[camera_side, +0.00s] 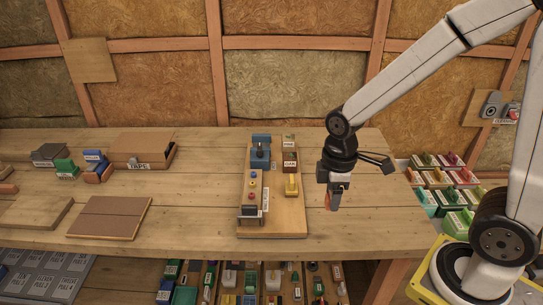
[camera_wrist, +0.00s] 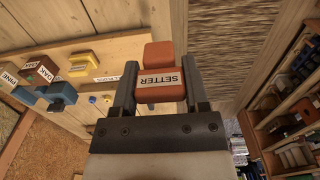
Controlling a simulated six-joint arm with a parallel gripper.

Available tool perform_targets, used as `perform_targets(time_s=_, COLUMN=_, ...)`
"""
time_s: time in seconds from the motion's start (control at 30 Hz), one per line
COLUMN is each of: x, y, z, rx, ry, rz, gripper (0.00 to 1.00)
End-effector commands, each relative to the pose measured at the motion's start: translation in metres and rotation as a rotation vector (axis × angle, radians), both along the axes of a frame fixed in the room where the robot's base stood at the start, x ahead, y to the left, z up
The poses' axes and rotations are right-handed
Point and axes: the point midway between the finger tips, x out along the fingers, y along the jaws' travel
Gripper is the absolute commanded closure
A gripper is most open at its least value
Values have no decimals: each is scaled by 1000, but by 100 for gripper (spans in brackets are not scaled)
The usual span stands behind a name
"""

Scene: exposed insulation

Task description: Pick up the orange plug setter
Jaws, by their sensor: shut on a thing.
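The orange plug setter (camera_wrist: 162,91) is a small block with a white label reading "SETTER". In the wrist view it sits between the two fingers of my gripper (camera_wrist: 160,84), which is shut on it. A second orange block part (camera_wrist: 158,54) shows just beyond the labelled part. In the side view my gripper (camera_side: 333,204) points down near the right end of the bench. A bit of the orange setter (camera_side: 328,201) shows at its tips. I cannot tell whether the setter touches the bench.
A wooden board (camera_side: 285,220) with blue, brown and yellow fixtures stands left of my gripper on the workbench (camera_side: 190,215). A brown flat panel (camera_side: 110,216) and a tape box (camera_side: 142,148) lie further left. Labelled coloured bins (camera_side: 440,185) stand beyond the bench's right edge.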

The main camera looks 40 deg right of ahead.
Motion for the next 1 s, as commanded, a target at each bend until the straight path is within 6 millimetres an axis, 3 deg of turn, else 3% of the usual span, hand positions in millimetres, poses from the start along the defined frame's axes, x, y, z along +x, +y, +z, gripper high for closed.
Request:
perform_targets(time_s=0.4, x=-32, y=-1, z=14, rx=0, ry=0, rz=0, gripper=100)
perform_targets(time_s=1.0, x=-35, y=-1, z=15, rx=0, ry=0, rz=0, gripper=100)
